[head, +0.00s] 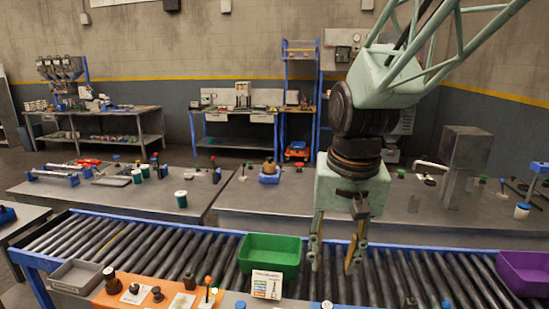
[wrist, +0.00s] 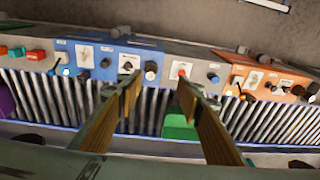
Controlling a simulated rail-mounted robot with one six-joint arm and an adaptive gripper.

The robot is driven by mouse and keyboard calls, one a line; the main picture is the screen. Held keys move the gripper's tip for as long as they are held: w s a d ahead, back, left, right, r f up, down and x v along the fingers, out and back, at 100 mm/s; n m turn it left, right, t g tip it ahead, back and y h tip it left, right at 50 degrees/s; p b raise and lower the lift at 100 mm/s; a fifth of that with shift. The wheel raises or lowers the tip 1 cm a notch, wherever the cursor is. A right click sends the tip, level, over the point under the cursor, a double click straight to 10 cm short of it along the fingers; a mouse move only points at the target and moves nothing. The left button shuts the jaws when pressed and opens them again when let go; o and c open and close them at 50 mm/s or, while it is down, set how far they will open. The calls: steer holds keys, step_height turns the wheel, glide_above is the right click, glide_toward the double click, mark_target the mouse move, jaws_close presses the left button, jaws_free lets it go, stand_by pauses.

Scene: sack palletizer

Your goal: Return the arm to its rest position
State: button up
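My gripper (head: 335,254) hangs from my pale green arm, right of centre in the head view, with its fingers pointing down. It is above the roller conveyor, just right of the green bin (head: 270,255). In the wrist view my gripper (wrist: 160,92) shows two tan fingers spread well apart. Nothing is held between them. The green bin (wrist: 180,127) is partly hidden behind one finger there.
The roller conveyor (head: 200,244) runs across the front. A purple bin (head: 525,272) stands at right and a grey tray (head: 76,276) at left. An orange control panel (head: 165,296) lies in front. Steel tables behind carry a grey metal block (head: 465,155) and small items.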

steer(key=s+d+r, duration=0.2)
steer(key=s+r, duration=0.1)
steer(key=s, duration=0.5)
steer(key=s+d+r+n+t, duration=0.1)
steer(key=s+d+r, duration=0.2)
steer(key=s, duration=0.5)
steer(key=s+d+r+t, duration=0.1)
steer(key=s+d+r, duration=0.2)
steer(key=s, duration=0.5)
steer(key=shift+d+r+n, duration=0.15)
steer(key=shift+r+n, duration=0.1)
steer(key=shift+n, duration=0.05)
steer(key=shift+s, duration=0.1)
stand_by(0.6)
step_height(320, 180, down, 8)
steer(key=b, duration=0.8)
steer(key=shift+f, duration=0.25)
steer(key=shift+d, duration=0.15)
